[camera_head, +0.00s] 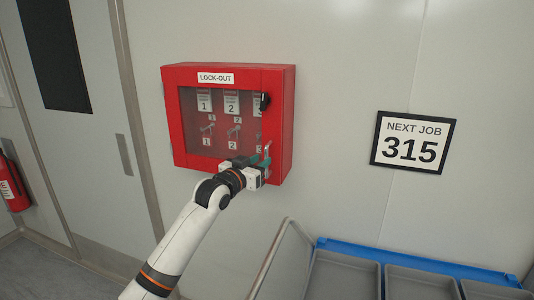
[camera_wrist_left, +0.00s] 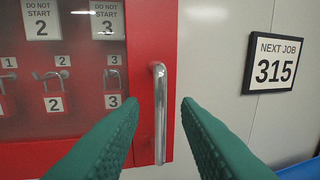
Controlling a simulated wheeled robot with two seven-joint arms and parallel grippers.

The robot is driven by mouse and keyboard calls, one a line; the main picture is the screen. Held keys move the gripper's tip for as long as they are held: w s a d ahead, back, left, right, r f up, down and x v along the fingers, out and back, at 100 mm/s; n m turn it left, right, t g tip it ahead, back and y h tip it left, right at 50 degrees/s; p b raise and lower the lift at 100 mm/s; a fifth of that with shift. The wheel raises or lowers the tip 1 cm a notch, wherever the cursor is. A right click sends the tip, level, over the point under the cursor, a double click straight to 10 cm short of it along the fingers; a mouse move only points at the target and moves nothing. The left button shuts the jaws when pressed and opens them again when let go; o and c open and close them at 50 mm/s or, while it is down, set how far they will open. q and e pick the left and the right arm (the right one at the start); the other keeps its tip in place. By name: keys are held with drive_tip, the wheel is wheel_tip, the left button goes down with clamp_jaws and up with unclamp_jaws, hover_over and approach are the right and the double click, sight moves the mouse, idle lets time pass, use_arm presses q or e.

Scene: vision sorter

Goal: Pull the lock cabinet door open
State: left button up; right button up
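The red lock cabinet (camera_head: 228,167) hangs on the wall with its windowed door shut. The door's upright metal handle (camera_wrist_left: 159,112) is near the right edge of the door in the left wrist view; it also shows in the head view (camera_head: 268,150). My left gripper (camera_head: 264,161) is at the lower right of the door. Its green fingers (camera_wrist_left: 160,105) are open, one on each side of the handle, with gaps visible on both sides. My right gripper is in neither view.
Tags and padlocks hang behind the cabinet window. A framed "NEXT JOB 315" sign (camera_head: 413,142) is on the wall to the right. Grey bins (camera_head: 345,277) with a blue rail (camera_head: 415,260) stand below right. A door is at left, with a fire extinguisher (camera_head: 13,183).

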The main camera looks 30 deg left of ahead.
sight(266, 157)
use_arm(q)
drive_tip(key=shift+w+a+p, duration=0.1)
drive_tip(key=shift+w+p, duration=0.25)
drive_tip(key=shift+w, duration=1.75)
drive_tip(key=shift+c, duration=0.2)
clamp_jaws()
